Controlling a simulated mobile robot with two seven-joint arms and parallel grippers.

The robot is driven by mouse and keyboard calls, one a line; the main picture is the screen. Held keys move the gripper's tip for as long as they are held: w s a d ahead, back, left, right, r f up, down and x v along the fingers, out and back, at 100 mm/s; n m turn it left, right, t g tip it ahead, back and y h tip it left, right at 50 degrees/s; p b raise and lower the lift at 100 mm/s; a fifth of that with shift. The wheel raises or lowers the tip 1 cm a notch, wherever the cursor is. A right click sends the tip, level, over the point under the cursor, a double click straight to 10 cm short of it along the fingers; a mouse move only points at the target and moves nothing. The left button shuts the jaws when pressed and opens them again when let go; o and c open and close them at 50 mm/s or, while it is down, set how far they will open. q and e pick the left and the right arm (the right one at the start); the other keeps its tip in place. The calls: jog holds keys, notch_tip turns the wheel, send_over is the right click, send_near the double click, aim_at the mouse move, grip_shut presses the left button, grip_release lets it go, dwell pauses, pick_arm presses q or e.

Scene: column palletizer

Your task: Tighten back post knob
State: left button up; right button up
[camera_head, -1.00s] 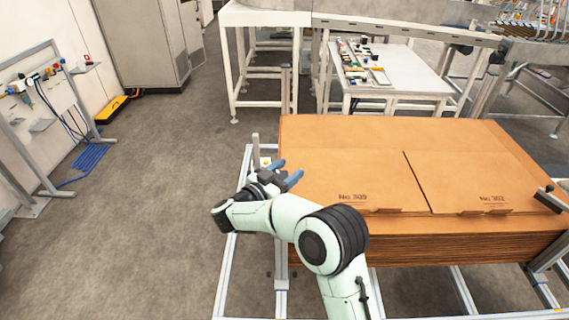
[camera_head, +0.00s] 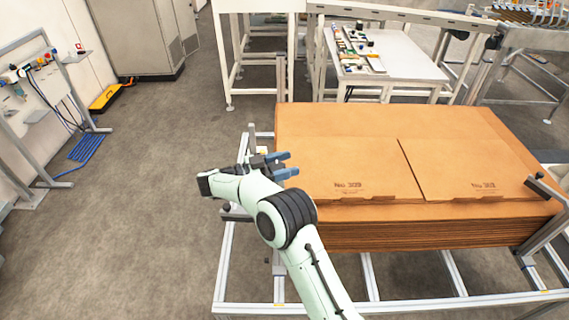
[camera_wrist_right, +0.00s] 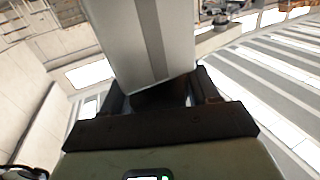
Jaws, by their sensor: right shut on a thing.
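My right gripper (camera_head: 284,165) is at the left edge of the cardboard stack, its blue fingertips pointing right. In the right wrist view, a grey aluminium post (camera_wrist_right: 145,40) rises right in front of the gripper. A dark knob (camera_wrist_right: 165,95) shows at the post's lower end, between the fingers, and the gripper is shut on it; its shape is mostly hidden. In the head view, a short grey post (camera_head: 251,137) stands just behind my right gripper, and the knob is hidden there. My left gripper is not in view.
The cardboard stack (camera_head: 360,135) lies on an aluminium frame (camera_head: 390,300) right of my arm. A clamp-like fitting (camera_head: 538,183) is at its right edge. A white table (camera_head: 405,68) with small parts stands behind.

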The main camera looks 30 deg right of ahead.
jog(key=shift+r, duration=0.1)
jog(key=o, duration=1)
jog(key=shift+c, duration=0.2)
jog(key=w+a, duration=0.2)
jog(key=a, duration=1.1)
jog(key=shift+w, duration=0.35)
